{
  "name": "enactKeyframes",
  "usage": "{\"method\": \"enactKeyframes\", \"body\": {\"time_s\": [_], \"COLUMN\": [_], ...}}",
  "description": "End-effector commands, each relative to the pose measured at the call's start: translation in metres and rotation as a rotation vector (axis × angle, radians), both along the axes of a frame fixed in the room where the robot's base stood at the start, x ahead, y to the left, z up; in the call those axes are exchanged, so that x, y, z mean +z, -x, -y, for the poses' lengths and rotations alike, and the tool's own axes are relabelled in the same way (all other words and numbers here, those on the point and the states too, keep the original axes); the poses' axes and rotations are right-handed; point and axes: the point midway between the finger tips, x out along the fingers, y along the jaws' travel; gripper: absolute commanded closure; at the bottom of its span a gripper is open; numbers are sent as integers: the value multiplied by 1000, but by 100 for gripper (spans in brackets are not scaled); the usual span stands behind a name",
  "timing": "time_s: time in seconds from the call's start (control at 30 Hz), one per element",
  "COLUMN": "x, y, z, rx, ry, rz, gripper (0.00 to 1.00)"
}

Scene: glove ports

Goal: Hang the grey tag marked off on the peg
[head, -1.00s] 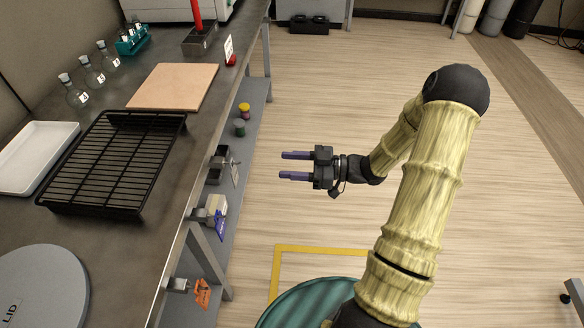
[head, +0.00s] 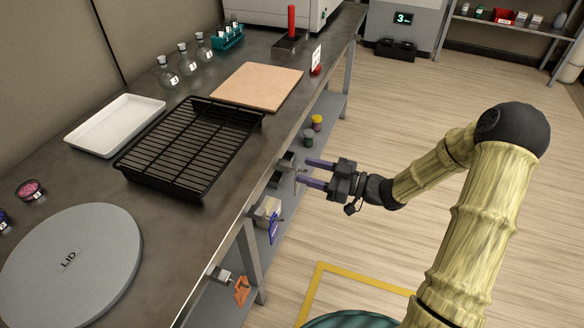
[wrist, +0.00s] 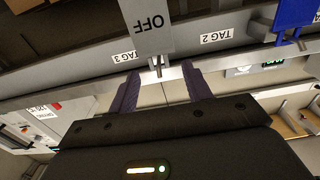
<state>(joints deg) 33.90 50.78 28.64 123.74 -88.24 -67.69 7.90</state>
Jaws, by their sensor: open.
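The grey tag marked OFF (wrist: 152,28) shows upside down in the wrist view. It appears to hang from a small metal peg (wrist: 157,70) on the bench edge, close to the TAG 3 label (wrist: 125,57). My gripper (wrist: 160,72) is open, with its purple fingers on either side of the peg and nothing between them that I can see gripped. In the head view my gripper (head: 303,171) points left at the bench edge, and its fingers partly hide the grey tag. A blue tag (head: 273,228) and an orange tag (head: 241,290) hang from other pegs nearer the front.
The bench top holds a black rack (head: 190,145), a white tray (head: 115,125), a tan board (head: 257,86) and a grey lid (head: 70,262). Small jars (head: 309,138) stand on the lower shelf. The floor right of the bench is open.

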Motion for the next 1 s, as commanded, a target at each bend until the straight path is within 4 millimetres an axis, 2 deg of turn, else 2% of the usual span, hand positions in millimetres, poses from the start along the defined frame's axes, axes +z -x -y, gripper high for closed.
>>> {"method": "enactKeyframes", "body": {"time_s": [0.1, 0.3, 0.47, 0.7, 0.77, 0.93, 0.97, 1.0], "x": [-1, -1, 0, 0, 0, 0, 0, 0], "y": [-7, -16, -19, -19, -19, -19, -19, -19], "z": [-19, -44, -52, -52, -52, -52, -52, -52], "rx": [3, 2, 0, 0, 0, 0, 0, 0], "ry": [0, 1, 0, 0, 0, 0, 0, 0], "rz": [2, 2, 1, 1, 1, 1, 1, 1], "gripper": [51, 51, 51, 51, 61, 94, 98, 98]}}
